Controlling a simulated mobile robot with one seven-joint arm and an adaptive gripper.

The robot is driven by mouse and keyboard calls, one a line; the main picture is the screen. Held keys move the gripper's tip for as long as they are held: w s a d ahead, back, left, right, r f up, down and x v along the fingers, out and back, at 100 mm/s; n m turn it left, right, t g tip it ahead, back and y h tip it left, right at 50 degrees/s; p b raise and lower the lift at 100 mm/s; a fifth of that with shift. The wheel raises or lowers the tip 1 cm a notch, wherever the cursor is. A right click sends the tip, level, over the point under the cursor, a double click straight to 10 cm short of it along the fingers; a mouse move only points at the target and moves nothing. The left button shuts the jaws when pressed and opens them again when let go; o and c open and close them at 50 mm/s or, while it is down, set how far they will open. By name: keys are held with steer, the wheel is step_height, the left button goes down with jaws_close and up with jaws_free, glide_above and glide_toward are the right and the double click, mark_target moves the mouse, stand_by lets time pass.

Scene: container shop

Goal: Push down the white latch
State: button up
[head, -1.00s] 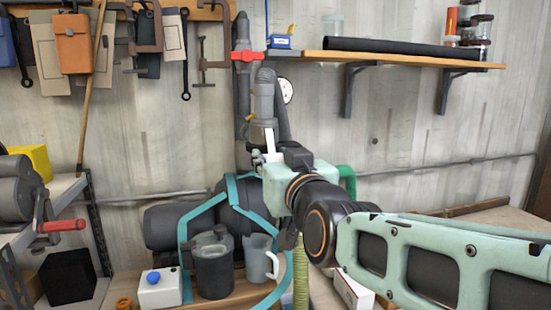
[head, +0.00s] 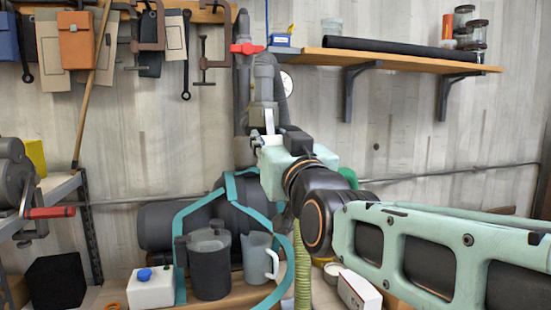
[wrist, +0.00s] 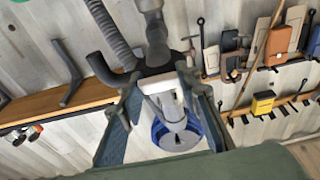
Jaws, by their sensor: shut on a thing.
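The white latch (wrist: 164,84) is a pale U-shaped piece on the dark pipe fitting, seen in the wrist view above a blue-rimmed round part (wrist: 178,130). In the head view the white latch (head: 270,122) shows as a small upright strip below the grey pipe. My gripper (wrist: 160,88) has one finger on each side of the latch and is shut on it. In the head view my gripper (head: 266,142) is at the pipe's lower end, and its body partly hides the contact.
A grey vertical pipe (head: 265,80) with a red valve handle (head: 247,48) runs up the wall. A wooden shelf (head: 400,62) is at right. Below stand a dark jug (head: 209,265), a clear pitcher (head: 258,258) and a white blue-capped container (head: 150,290).

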steer(key=shift+w+f+b, duration=0.1)
steer(key=shift+f+b, duration=0.1)
steer(key=shift+b, duration=0.45)
steer(key=shift+r+t, duration=0.2)
steer(key=shift+t, duration=0.1)
steer(key=o, duration=1.2)
steer(key=shift+c, duration=0.2)
steer(key=v, duration=1.2)
